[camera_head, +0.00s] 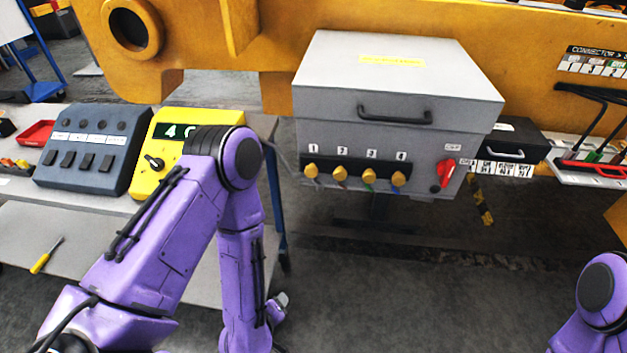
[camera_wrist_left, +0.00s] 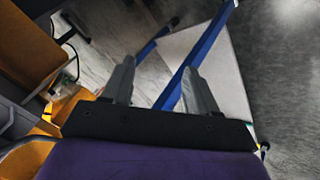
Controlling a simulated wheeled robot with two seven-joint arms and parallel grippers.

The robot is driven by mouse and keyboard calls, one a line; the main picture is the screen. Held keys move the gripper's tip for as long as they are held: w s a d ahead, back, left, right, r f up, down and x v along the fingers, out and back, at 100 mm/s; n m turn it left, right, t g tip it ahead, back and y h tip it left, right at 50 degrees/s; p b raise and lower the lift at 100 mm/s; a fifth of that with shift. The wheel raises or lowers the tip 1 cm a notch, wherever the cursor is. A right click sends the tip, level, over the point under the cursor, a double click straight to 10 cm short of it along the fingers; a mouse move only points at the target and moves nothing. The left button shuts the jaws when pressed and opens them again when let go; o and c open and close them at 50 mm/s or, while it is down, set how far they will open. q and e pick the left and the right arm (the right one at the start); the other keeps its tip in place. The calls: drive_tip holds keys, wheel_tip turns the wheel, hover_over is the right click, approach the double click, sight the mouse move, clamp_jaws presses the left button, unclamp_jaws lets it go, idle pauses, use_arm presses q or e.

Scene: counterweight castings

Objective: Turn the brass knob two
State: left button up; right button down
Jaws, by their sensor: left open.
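Brass knob two (camera_head: 340,174) sits under the label 2 on the front of the grey box (camera_head: 395,75). It is in a row with brass knobs one (camera_head: 311,171), three (camera_head: 369,176) and four (camera_head: 398,179). My left gripper (camera_wrist_left: 157,76) shows in the left wrist view with its two fingers apart and nothing between them. In the head view it is mostly hidden behind my purple left arm, low and left of the knobs and apart from them. The knobs cannot be made out in the left wrist view. My right gripper is out of view.
A red switch (camera_head: 446,172) is right of the knobs. A black handle (camera_head: 395,117) sticks out above them. A yellow console (camera_head: 153,185) and a dark grey console (camera_head: 85,152) stand on the left bench with a screwdriver (camera_head: 46,256). Floor below the box looks clear.

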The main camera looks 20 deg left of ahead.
use_arm(q)
drive_tip(key=w+d+r+n+t+b, duration=0.2)
drive_tip(key=w+d+r+n+t, duration=0.3)
drive_tip(key=w, duration=0.4)
drive_tip(key=n+t+y+b, duration=0.25)
drive_tip(key=n+t, duration=0.25)
drive_tip(key=n, duration=1.3)
approach(340, 176)
drive_tip(key=shift+y, duration=0.35)
drive_tip(key=p+x, duration=0.4)
drive_tip(key=x, duration=0.3)
drive_tip(key=shift+w+r, duration=0.15)
drive_tip(key=shift+w, duration=0.75)
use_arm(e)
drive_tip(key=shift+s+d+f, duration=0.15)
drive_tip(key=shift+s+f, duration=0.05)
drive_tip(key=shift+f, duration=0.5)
use_arm(q)
drive_tip(key=c, duration=1)
